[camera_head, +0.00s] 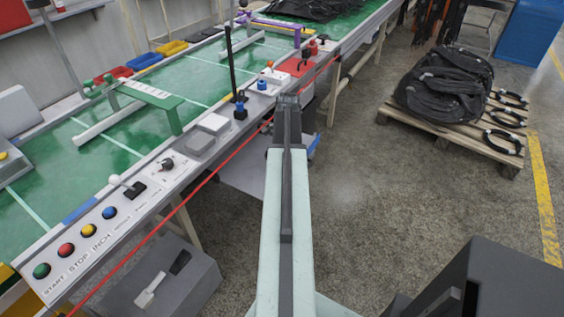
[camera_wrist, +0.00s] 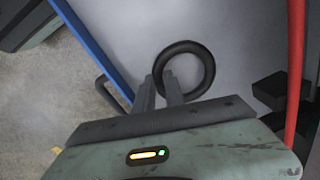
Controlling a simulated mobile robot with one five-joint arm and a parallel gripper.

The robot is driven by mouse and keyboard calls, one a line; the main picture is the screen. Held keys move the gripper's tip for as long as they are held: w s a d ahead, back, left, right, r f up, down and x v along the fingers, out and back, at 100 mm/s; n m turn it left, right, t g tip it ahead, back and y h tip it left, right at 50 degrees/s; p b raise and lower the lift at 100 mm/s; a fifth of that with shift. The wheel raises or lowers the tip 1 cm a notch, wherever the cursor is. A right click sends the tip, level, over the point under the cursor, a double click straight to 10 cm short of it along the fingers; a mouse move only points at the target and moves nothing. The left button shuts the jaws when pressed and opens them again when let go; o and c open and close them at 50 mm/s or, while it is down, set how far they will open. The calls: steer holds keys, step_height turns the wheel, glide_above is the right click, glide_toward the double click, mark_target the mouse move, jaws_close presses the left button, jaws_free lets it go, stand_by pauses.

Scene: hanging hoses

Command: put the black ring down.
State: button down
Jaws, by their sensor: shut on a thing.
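The black ring (camera_wrist: 209,68) is in the wrist view, held at its lower left side between the fingertips of my gripper (camera_wrist: 165,90). The jaws are shut on it. A flat grey surface with a blue edge (camera_wrist: 92,45) shows behind the ring. I cannot tell whether the ring touches that surface or hangs above it. In the head view, my gripper (camera_head: 287,101) is at the far end of my arm, beside the front edge of the green bench. The ring cannot be made out there.
A red cord (camera_head: 223,164) runs along the bench front; it also shows at right in the wrist view (camera_wrist: 294,70). The control panel (camera_head: 95,235) and a grey box (camera_head: 165,280) are at left. A pallet (camera_head: 465,130) with black hoses stands right. Floor between is clear.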

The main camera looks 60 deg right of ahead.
steer(key=shift+w+a+f, duration=0.2)
steer(key=shift+w+f, duration=0.05)
steer(key=shift+f, duration=0.3)
steer(key=c, duration=1.4)
jaws_free()
step_height(320, 180, up, 12)
steer(key=p, duration=1.2)
steer(key=shift+s, duration=0.45)
